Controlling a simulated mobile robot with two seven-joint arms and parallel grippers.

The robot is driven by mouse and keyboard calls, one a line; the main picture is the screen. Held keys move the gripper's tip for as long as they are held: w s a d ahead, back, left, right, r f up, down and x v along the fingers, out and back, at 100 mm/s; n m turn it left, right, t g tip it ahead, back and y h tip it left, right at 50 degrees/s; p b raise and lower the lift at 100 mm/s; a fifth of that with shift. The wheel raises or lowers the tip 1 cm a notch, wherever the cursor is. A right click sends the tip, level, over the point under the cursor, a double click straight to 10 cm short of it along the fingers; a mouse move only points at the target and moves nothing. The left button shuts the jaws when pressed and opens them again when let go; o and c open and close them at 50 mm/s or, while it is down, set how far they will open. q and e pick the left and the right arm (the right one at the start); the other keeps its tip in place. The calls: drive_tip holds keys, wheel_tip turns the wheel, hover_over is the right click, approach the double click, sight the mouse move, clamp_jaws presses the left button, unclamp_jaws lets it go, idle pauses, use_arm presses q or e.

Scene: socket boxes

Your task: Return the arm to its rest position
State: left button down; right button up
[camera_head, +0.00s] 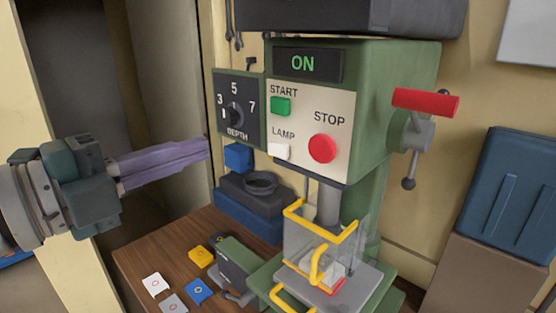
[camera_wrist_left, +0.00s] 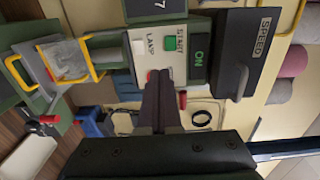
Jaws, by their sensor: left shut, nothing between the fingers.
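My left gripper (camera_head: 206,148) reaches in from the left in the head view. Its long purple fingers are shut together with nothing between them. The fingertips appear just left of the depth dial panel (camera_head: 238,110) of the green drill press (camera_head: 390,75), and no clear contact shows. In the left wrist view the shut fingers (camera_wrist_left: 158,74) point toward the press's button panel (camera_wrist_left: 170,45), which appears sideways. They cover part of that panel there. My right gripper is not in view.
The press display (camera_head: 308,65) reads ON. A red-handled lever (camera_head: 425,102) sticks out at right. A clear guard with yellow edges (camera_head: 320,235) surrounds the work area. Coloured tiles (camera_head: 200,291) lie on the wooden table (camera_head: 150,245). A blue bin (camera_head: 510,195) stands at right.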

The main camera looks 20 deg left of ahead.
use_arm(q)
drive_tip(key=shift+s+a, duration=0.15)
drive_tip(key=shift+s, duration=0.25)
drive_tip(key=s+a+f+n+g+y+p, duration=0.4)
drive_tip(key=n+y, duration=0.4)
drive_tip(key=n, duration=0.6)
drive_tip(key=s+d+f+n+g+h+p, duration=0.2)
drive_tip(key=s+d+g, duration=0.7)
drive_tip(key=s, duration=0.5)
drive_tip(key=f+n+p, duration=0.1)
drive_tip(key=n+p, duration=0.1)
drive_tip(key=n, duration=0.1)
drive_tip(key=shift+d+f+n, duration=0.15)
drive_tip(key=shift+d+n, duration=0.05)
drive_tip(key=shift+n, duration=0.2)
